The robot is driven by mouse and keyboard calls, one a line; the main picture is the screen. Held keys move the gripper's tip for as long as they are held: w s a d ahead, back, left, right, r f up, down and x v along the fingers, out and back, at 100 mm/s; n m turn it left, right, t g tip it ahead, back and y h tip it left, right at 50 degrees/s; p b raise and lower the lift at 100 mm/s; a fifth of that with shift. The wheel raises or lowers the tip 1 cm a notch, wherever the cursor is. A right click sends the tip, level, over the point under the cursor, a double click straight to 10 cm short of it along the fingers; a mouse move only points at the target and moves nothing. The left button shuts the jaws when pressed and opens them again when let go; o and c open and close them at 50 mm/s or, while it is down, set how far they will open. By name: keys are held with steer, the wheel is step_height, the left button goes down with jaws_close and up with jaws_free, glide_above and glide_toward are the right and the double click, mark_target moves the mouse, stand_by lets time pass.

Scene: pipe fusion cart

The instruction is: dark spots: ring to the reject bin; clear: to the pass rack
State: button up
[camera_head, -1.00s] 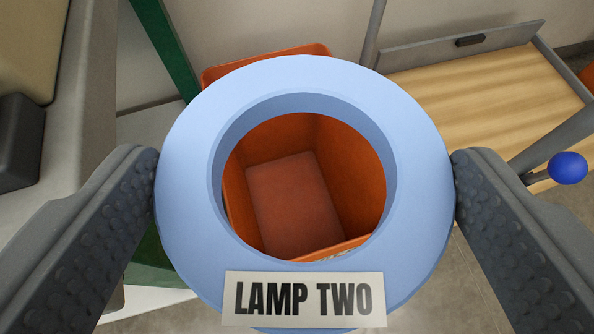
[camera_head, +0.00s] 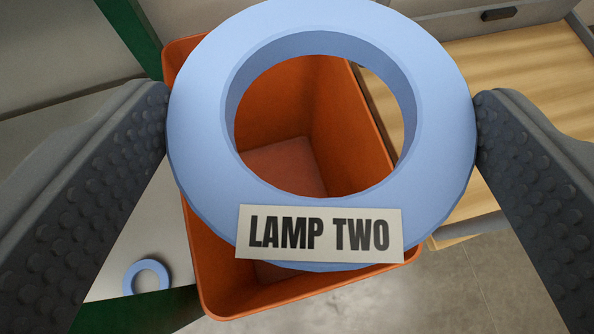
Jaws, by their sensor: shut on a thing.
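A light blue ring (camera_head: 200,120) with a white tag (camera_head: 320,234) reading "LAMP TWO" is held between the two dark, knobbed fingers of my gripper (camera_head: 322,120). The fingers press on its left and right sides. No dark spots show on the ring's visible face; its far side is hidden. An orange bin (camera_head: 205,280) stands open below and behind the ring. Its inside and floor show through the ring's hole, and the ring covers part of its rim. No pass rack can be made out.
A second, smaller-looking blue ring (camera_head: 146,276) lies on a pale surface at lower left, beside the bin. A green bar (camera_head: 132,35) rises at upper left. A wooden-topped bench (camera_head: 500,85) with a grey drawer front is at right. Grey floor (camera_head: 470,285) lies at lower right.

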steer(key=w+a+f+b, duration=0.1)
steer(key=w+f+b, duration=0.4)
steer(key=f, duration=0.9)
steer(key=w+a+f+y+b, duration=0.1)
steer(key=w+f+b, duration=0.5)
steer(key=f, duration=0.7)
steer(key=shift+w+f+n, duration=0.3)
steer(key=shift+w+f, duration=0.05)
steer(key=shift+w, duration=0.85)
steer(key=o, duration=1)
steer(key=shift+c, duration=0.2)
